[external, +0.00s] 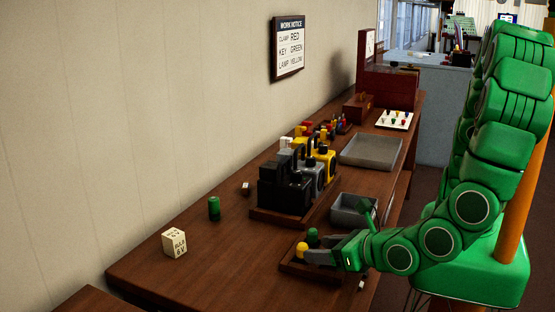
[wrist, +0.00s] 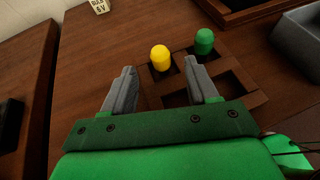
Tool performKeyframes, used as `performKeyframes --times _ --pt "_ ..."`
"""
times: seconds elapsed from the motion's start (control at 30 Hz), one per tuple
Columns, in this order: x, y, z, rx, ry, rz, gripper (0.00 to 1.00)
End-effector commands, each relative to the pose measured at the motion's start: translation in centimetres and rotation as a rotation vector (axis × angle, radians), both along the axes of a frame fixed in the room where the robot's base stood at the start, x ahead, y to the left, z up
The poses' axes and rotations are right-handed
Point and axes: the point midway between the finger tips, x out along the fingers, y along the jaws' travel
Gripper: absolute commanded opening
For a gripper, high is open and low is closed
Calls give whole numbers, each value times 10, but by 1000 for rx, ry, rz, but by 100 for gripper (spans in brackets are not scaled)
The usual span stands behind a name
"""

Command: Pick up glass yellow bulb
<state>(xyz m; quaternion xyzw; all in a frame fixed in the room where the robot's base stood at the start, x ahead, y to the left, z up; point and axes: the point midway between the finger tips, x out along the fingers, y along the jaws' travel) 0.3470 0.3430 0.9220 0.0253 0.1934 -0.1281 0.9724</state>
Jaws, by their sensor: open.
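The yellow bulb (wrist: 160,57) stands in a compartment of a small wooden rack in the wrist view. It also shows in the external view (external: 302,250), just beyond my fingertips. A green bulb (wrist: 204,41) stands in the rack to its right. My gripper (wrist: 160,85) is open and empty, its two grey fingers apart. The yellow bulb lies ahead of the gap between them, clear of both. In the external view my gripper (external: 325,255) is low over the rack and hides part of it.
The wooden rack (wrist: 237,78) has other compartments that look empty. A grey bin (external: 352,208) and a grey tray (external: 371,150) sit farther along the bench. A black boxy device (external: 283,190), a green cylinder (external: 214,208) and a white "BULB 6V" box (external: 174,242) stand toward the wall. Bench between is clear.

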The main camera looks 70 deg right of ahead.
Motion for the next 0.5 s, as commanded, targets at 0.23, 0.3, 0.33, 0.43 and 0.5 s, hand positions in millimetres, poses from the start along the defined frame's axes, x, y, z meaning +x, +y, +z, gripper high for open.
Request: performKeyframes --times 0.23,0.3,0.33,0.43,0.5 --pt "24 -7 -10 0 1 -3 58" --pt "30 -8 -12 0 0 -2 58" --pt "32 -9 -13 0 0 -2 58" --pt "39 -11 -16 0 -1 -1 58" --pt "41 -11 -17 1 -1 -2 58"
